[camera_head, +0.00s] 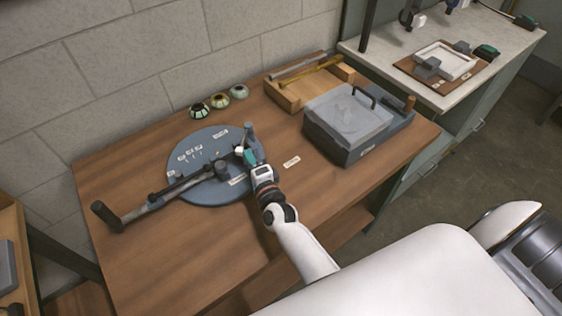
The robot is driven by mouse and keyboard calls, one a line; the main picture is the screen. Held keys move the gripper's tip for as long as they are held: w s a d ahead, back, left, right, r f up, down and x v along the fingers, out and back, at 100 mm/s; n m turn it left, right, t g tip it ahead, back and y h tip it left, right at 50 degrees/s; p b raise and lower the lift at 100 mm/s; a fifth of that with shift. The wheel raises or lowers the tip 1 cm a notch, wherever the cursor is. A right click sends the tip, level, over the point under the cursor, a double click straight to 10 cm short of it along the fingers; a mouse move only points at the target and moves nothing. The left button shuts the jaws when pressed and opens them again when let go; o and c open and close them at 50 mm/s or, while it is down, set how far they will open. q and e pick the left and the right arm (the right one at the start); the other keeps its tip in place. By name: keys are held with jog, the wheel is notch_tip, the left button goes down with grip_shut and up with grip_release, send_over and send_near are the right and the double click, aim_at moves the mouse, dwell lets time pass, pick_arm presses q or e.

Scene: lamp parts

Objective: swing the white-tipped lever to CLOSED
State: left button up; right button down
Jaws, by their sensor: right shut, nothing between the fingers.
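A round blue-grey disc (190,180) lies on the wooden table and carries several small white labels, too small to read. A long dark lever bar (180,187) crosses the front of the disc, from a hub (222,170) to a thick handle (104,214) beyond the disc's left edge. I cannot make out a white tip on it. My right gripper (243,153) is shut and empty over the disc's right side, close to a short upright post (249,131). Whether it touches anything is unclear. It hides part of the disc's right edge. My left gripper is not in view.
Three small round pieces (220,101) stand behind the disc. A small label (292,161) lies on the table. The table's front is clear.

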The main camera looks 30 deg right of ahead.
jog(key=s, duration=0.2)
jog(key=s+a+b, duration=0.1)
jog(key=s, duration=0.1)
jog(key=s+a, duration=0.1)
jog(key=s, duration=0.2)
jog(key=shift+s+f+b, duration=0.1)
jog(key=shift+b, duration=0.2)
jog(key=s, duration=0.1)
jog(key=s+d, duration=0.1)
jog(key=s, duration=0.2)
jog(key=shift+d+b, duration=0.25)
jog(key=shift+b, duration=0.15)
jog(key=shift+s, duration=0.35)
